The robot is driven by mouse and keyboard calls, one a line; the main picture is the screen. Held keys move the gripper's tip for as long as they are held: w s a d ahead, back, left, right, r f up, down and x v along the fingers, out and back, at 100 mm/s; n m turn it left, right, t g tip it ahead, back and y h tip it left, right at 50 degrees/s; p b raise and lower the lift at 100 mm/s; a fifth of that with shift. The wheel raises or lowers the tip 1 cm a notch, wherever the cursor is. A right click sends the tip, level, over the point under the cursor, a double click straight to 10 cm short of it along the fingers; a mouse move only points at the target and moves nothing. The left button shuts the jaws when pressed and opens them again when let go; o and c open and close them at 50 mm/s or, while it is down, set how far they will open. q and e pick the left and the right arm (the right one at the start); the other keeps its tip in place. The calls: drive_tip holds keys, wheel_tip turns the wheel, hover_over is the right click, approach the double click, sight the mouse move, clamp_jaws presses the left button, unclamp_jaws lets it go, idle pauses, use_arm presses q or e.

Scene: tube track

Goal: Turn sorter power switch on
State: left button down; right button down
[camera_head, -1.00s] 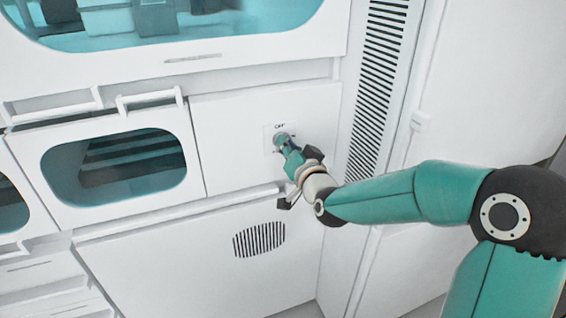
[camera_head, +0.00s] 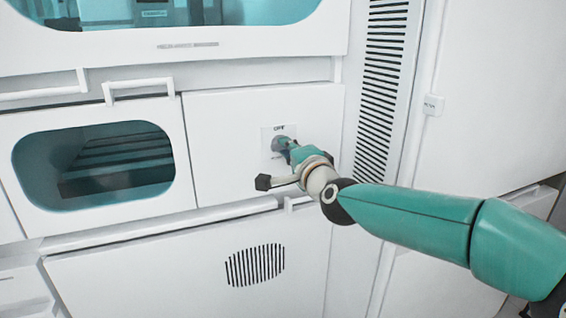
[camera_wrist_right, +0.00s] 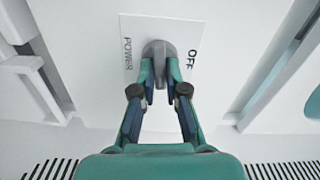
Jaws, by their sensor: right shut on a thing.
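The sorter power switch (camera_head: 280,143) is a grey knob on a small white plate on the white cabinet front, with "OFF" printed above it in the head view. The right wrist view shows the grey knob (camera_wrist_right: 160,50) between "POWER" at left and "OFF" at right. My right gripper (camera_head: 287,149) is at the knob and partly covers it in the head view. In the right wrist view, its teal and dark fingers (camera_wrist_right: 159,76) are shut on the knob, one on each side. My left gripper is in neither view.
Left of the switch is a windowed door (camera_head: 186,150) with a handle (camera_head: 138,84) above it. A tall slotted vent (camera_head: 382,85) stands to the right, and a round vent (camera_head: 255,265) lies below.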

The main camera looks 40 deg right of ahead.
drive_tip(key=shift+m+b, duration=0.5)
drive_tip(key=shift+m, duration=0.3)
drive_tip(key=c, duration=1.2)
unclamp_jaws()
drive_tip(key=shift+w, duration=0.1)
drive_tip(key=shift+f, duration=0.1)
drive_tip(key=v, duration=1.2)
